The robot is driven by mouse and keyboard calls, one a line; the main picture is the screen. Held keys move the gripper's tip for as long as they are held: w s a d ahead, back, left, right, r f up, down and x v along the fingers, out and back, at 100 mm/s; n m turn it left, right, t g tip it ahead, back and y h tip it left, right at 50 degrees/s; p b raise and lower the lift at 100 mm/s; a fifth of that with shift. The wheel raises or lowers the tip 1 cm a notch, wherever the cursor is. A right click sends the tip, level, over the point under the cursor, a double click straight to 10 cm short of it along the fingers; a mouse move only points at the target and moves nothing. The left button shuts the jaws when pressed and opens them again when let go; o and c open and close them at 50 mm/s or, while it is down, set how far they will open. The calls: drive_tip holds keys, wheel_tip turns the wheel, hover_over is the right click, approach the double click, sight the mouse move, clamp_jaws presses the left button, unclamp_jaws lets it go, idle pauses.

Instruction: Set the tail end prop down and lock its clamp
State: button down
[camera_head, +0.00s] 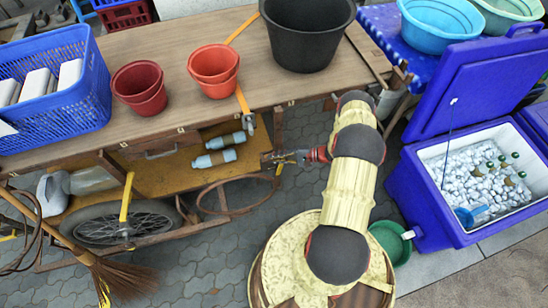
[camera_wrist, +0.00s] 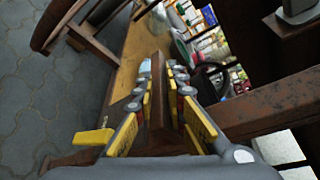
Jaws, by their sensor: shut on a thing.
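My gripper (camera_head: 272,159) is beside the near right end of the wooden cart, below its top. In the wrist view my gripper (camera_wrist: 163,78) is shut on a narrow brown bar (camera_wrist: 160,115), with yellow-padded fingers on either side. This bar seems to be the tail end prop; in the head view a rusty upright post (camera_head: 278,130) shows just above the gripper. I cannot tell whether the bar's lower end touches the ground. A clamp cannot be made out clearly. A grey block (camera_wrist: 298,8) on a brown beam shows at upper right in the wrist view.
The cart top (camera_head: 185,55) bears a blue basket (camera_head: 60,118), red pots (camera_head: 139,88) and a black tub (camera_head: 305,35). Bottles (camera_head: 214,159) lie on the lower shelf. A blue cooler (camera_head: 425,205) stands right, with a green bowl (camera_head: 391,241) beside it.

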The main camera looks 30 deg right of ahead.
drive_tip(key=shift+f, duration=0.1)
drive_tip(key=c, duration=1.9)
unclamp_jaws()
drive_tip(key=shift+d, duration=0.1)
drive_tip(key=v, duration=1.2)
drive_tip(key=shift+f, duration=0.1)
